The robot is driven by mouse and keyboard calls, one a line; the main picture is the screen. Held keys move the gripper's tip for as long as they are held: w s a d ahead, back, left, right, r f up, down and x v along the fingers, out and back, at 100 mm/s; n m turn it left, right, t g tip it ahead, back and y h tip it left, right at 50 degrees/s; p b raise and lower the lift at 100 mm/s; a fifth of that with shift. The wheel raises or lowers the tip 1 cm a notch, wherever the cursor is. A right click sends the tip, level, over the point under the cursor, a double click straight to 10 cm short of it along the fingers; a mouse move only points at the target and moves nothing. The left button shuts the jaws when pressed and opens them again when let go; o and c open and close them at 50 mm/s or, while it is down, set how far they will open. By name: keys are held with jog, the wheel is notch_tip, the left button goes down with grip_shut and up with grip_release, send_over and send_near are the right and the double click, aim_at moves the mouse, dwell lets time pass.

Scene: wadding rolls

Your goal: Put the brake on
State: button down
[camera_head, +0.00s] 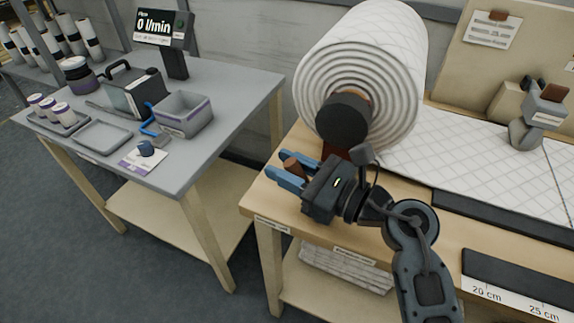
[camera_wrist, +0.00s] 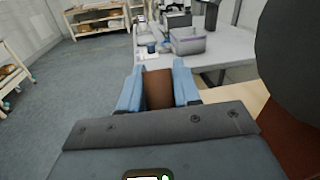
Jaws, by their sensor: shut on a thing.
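A large roll of white quilted wadding (camera_head: 350,70) sits on a dark round core end (camera_head: 343,119) at the left end of the wooden bench. My gripper (camera_head: 287,175), with blue fingers, is in front of and below the core end. It is shut on a brown cylindrical handle (camera_head: 293,167), which also shows between the fingers in the wrist view (camera_wrist: 158,90). This handle looks like the brake lever; where its lower end joins is hidden. The dark core end also fills the upper right of the wrist view (camera_wrist: 290,50). A red-brown support (camera_head: 337,152) shows under the roll.
The wooden bench (camera_head: 262,197) carries flat wadding and a dark strip with a scale (camera_head: 520,285). A grey device (camera_head: 540,112) stands on the wadding. A grey table (camera_head: 235,87) at left holds a bin (camera_head: 185,115), trays and a display. A gap separates table and bench.

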jog(key=shift+d+f+b, duration=0.1)
jog(key=shift+f+b, duration=0.05)
jog(key=shift+b, duration=0.35)
jog(key=shift+s+d+t+y+b, duration=0.15)
jog(key=shift+d+t+y+b, duration=0.25)
jog(key=shift+b, duration=0.8)
jog(key=b, duration=0.1)
jog(key=r+y+b, duration=0.1)
jog(key=b, duration=0.1)
jog(key=shift+s+d, duration=0.2)
jog(key=shift+d, duration=0.15)
jog(key=shift+d+r+m+t+y+b, duration=0.25)
jog(key=shift+r+m+t+y+b, duration=0.05)
jog(key=shift+r+t+y+b, duration=0.1)
jog(key=c, duration=0.9)
grip_release()
jog(key=shift+s+f, duration=0.1)
jog(key=shift+b+v, duration=0.5)
jog(key=shift+v, duration=3.25)
